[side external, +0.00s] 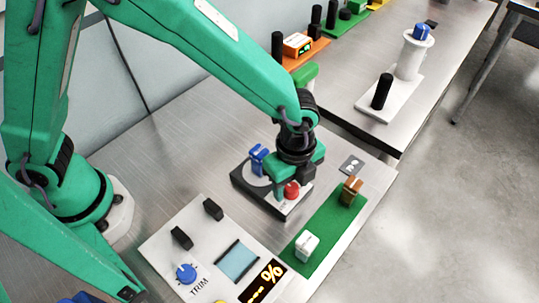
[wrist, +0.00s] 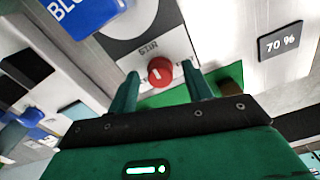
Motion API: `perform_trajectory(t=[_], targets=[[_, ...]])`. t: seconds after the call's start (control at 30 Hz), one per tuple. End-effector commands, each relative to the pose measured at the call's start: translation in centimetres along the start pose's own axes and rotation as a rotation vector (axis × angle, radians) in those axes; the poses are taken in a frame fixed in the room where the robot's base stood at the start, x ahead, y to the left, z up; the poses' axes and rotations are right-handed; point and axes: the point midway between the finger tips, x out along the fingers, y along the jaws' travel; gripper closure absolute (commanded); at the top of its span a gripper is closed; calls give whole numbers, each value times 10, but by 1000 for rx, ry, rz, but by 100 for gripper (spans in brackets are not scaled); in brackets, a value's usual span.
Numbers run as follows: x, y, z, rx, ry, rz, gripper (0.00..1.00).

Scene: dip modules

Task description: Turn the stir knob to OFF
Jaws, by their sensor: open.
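The red stir knob (side external: 292,190) sits on the dark-edged stirrer unit (side external: 243,186), at the front right of its top. In the wrist view the red knob (wrist: 160,71) shows a short white mark, with the word STIR printed beside it. The mark's setting is too small to read. My gripper (side external: 291,183) is over the unit, pointing down. In the wrist view my gripper (wrist: 162,77) is open, with one finger on each side of the knob. A gap shows between each finger and the knob.
A blue block (side external: 259,158) stands on the unit's back left. A green mat (side external: 325,228) beside it bears a white block (side external: 307,246) and a brown clip-like piece (side external: 351,190). A TRIM panel (side external: 205,221) lies in front. A 70 % card (wrist: 282,41) is nearby.

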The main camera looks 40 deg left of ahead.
Motion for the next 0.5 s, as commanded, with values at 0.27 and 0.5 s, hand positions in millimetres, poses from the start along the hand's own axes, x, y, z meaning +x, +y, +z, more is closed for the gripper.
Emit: perform_trajectory(t=[0.27, 0.5], targets=[[0, 0, 0, 0, 0, 0, 74], [0, 0, 0, -1, 0, 1, 95]])
